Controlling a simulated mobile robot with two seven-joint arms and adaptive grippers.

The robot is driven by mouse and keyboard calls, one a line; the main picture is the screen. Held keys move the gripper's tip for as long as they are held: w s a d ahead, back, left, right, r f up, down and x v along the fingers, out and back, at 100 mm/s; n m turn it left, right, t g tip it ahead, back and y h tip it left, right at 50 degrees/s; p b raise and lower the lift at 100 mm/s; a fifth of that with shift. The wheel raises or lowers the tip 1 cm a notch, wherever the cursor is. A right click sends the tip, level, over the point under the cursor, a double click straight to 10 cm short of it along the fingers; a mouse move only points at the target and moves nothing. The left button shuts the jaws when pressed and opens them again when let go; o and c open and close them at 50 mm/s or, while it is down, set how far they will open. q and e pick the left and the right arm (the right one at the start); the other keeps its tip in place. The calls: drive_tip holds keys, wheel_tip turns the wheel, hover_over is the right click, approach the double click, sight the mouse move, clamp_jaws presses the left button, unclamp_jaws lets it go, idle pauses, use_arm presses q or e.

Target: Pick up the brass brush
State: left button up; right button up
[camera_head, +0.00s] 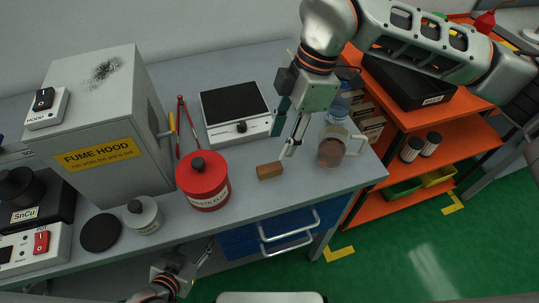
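A small brown block (270,170) lies on the grey bench near its front edge. It looks like the brass brush, but its bristles cannot be made out. My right gripper (284,143) reaches down from the upper right, with its fingers spread just above and behind the block. Nothing shows between its fingers. My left gripper (190,265) is low at the bottom of the view, in front of the bench edge and away from the block; its finger opening is unclear.
A red waste can (204,184) stands left of the block, and a glass mug (332,150) stands to its right. A hot plate (236,112) and red-handled tool (181,120) are behind. The fume hood (110,165) fills the left. Orange shelves (400,130) stand right.

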sight(270, 167)
drive_tip(key=shift+s+a+f, duration=0.2)
drive_tip(key=shift+s+f, duration=0.1)
drive_tip(key=shift+f, duration=0.25)
drive_tip(key=shift+s+a+f, duration=0.15)
drive_tip(key=shift+s+f, duration=0.15)
drive_tip(key=shift+f, duration=0.25)
drive_tip(key=x, duration=0.4)
drive_tip(key=shift+s+a+r, duration=0.1)
drive_tip(key=shift+s+a, duration=0.1)
drive_tip(key=shift+s, duration=0.2)
drive_tip(key=shift+a+f, duration=0.1)
drive_tip(key=shift+f, duration=0.4)
clamp_jaws()
